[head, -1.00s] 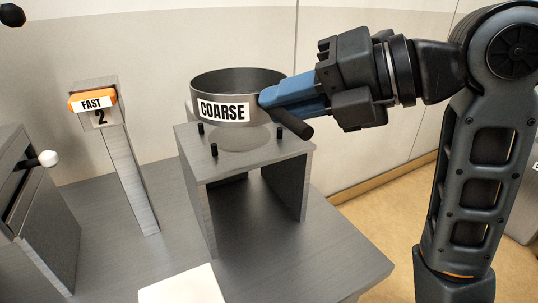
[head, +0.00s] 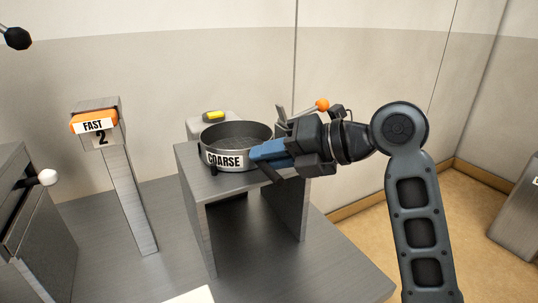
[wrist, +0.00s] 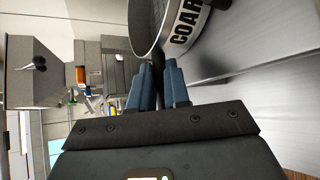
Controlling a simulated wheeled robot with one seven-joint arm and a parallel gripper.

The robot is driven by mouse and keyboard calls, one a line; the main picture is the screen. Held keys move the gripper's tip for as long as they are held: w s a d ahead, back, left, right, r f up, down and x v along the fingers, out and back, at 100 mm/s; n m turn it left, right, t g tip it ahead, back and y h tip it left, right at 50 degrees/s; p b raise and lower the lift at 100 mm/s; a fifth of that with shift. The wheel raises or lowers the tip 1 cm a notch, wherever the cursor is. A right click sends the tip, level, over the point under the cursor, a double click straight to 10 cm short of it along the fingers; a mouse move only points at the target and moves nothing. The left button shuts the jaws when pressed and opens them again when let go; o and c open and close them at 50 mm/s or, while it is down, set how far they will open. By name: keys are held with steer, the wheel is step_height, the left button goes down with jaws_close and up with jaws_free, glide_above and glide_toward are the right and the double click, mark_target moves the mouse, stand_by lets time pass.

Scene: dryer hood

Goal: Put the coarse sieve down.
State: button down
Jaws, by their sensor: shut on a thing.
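The coarse sieve (head: 224,161) is a round grey pan with a mesh floor and a COARSE label. It sits low over the top of the grey stand (head: 191,161), with a short dark peg (head: 214,171) at its front. I cannot tell whether its bottom fully touches the stand. My gripper (head: 257,154) comes from the right, its blue fingers shut on the sieve's dark handle, which they mostly hide. In the wrist view the sieve (wrist: 203,18) shows at the top, and the handle lies between the blue fingers (wrist: 160,78).
A post with an orange FAST sign (head: 94,124) stands to the left. A grey cabinet with a white knob (head: 47,177) is at far left. Behind the stand are a block with a yellow piece (head: 213,116) and an orange ball (head: 322,105). The bench right of the stand is clear.

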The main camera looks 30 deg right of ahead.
steer(key=shift+f, duration=0.1)
steer(key=c, duration=1.1)
jaws_free()
steer(key=shift+r, duration=0.2)
steer(key=v, duration=1.2)
steer(key=shift+b, duration=0.35)
steer(key=shift+f, duration=0.1)
